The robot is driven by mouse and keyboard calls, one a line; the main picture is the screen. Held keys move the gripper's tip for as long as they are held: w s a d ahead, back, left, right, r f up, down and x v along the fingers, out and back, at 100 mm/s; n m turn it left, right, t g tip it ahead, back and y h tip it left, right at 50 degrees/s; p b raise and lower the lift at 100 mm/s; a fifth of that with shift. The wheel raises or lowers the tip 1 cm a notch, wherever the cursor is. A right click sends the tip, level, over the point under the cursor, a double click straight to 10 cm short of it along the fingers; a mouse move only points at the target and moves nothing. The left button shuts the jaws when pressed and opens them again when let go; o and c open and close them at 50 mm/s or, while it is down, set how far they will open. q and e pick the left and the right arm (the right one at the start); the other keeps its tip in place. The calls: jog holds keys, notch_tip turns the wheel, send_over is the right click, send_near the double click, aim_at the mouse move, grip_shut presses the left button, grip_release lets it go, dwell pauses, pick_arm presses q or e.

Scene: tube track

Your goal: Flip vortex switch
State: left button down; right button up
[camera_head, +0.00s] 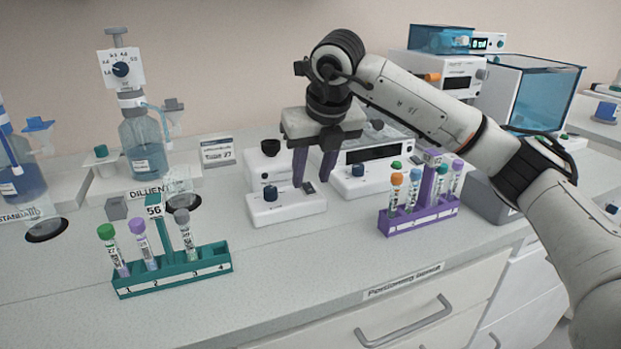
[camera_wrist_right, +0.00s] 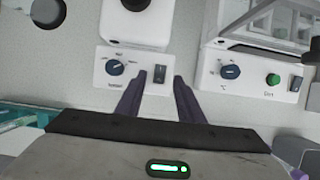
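The vortex mixer is a white box (camera_head: 286,208) with a dark round cup on top (camera_head: 270,147), a blue dial (camera_head: 270,193) and a dark rocker switch (camera_head: 309,187). The switch (camera_wrist_right: 161,73) and dial (camera_wrist_right: 115,67) also show in the right wrist view. My right gripper (camera_head: 312,183) points down over the front of the mixer. Its two dark purple fingers are apart, one on each side of the switch in the wrist view (camera_wrist_right: 161,77), with nothing between them. I cannot tell whether the fingertips touch the box. My left gripper is not in view.
A teal rack (camera_head: 175,276) with several tubes stands at front left, and a purple rack (camera_head: 419,222) with tubes at right. Another white device with a blue dial and green button (camera_wrist_right: 273,80) stands right of the mixer. The diluent bottle (camera_head: 143,145) is at back left.

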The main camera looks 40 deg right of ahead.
jog(key=shift+x, duration=0.9)
jog(key=shift+r, duration=0.1)
grip_shut()
jog(key=shift+r, duration=0.1)
jog(key=g+p, duration=0.1)
jog(key=p, duration=0.3)
jog(key=w+r+g+p, duration=0.1)
jog(key=p, duration=0.3)
jog(key=shift+d+g+y+p, duration=0.1)
jog(key=shift+g+y+p, duration=0.2)
jog(key=shift+p, duration=0.05)
jog(key=shift+w+f+g+p, duration=0.15)
jog(key=shift+f+g+p, duration=0.1)
jog(key=shift+g+p, duration=0.25)
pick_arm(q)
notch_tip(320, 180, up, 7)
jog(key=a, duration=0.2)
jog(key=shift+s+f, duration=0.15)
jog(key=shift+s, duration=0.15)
pick_arm(e)
jog(key=shift+f, duration=0.15)
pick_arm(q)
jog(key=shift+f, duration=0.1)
